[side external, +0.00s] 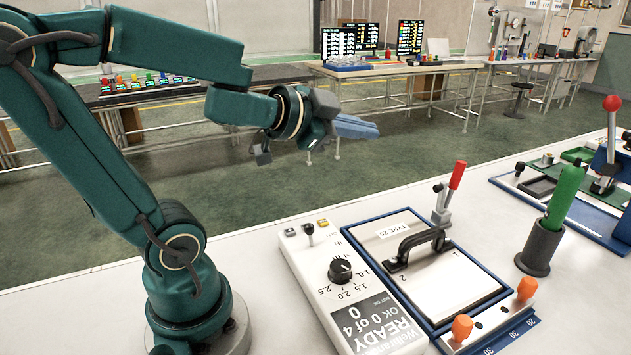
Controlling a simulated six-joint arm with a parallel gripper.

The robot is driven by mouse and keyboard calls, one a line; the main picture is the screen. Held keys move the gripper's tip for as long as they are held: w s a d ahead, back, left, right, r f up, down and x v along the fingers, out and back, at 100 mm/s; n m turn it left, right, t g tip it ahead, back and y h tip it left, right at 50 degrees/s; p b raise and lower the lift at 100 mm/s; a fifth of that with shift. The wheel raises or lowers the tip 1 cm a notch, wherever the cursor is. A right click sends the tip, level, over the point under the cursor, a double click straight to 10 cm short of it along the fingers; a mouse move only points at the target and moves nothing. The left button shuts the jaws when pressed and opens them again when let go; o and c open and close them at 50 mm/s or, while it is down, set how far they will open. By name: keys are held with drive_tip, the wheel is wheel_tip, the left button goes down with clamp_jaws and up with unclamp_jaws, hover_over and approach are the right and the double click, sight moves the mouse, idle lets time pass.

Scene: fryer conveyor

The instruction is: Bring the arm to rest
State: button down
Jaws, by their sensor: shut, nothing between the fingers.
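My arm is dark teal and stands at the left of the white table. My gripper (357,127) is in the air left of and above the table's fixtures, with its blue-grey fingers pointing right. The fingers are together with nothing between them. It touches nothing and is well clear of the tabletop.
On the table are a white control box (350,280) with a dial, a blue-framed plate (467,294) with a black handle, a red-handled clamp (455,176), orange knobs (462,327), a green tool (566,195) in a dark holder (540,250), and a red-knobbed lever press (611,135).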

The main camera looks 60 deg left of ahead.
drive_tip(key=s+d+f+n+g+h, duration=0.1)
drive_tip(key=s+d+f+n+g, duration=0.1)
drive_tip(key=s+d+f+g, duration=0.2)
drive_tip(key=s+d+f+n+g+h, duration=0.1)
drive_tip(key=s+d+f+n+g, duration=0.2)
drive_tip(key=s+d, duration=0.3)
drive_tip(key=s+f+g, duration=0.1)
drive_tip(key=s, duration=0.2)
drive_tip(key=shift+s, duration=0.3)
drive_tip(key=shift+a, duration=0.1)
idle(1.4)
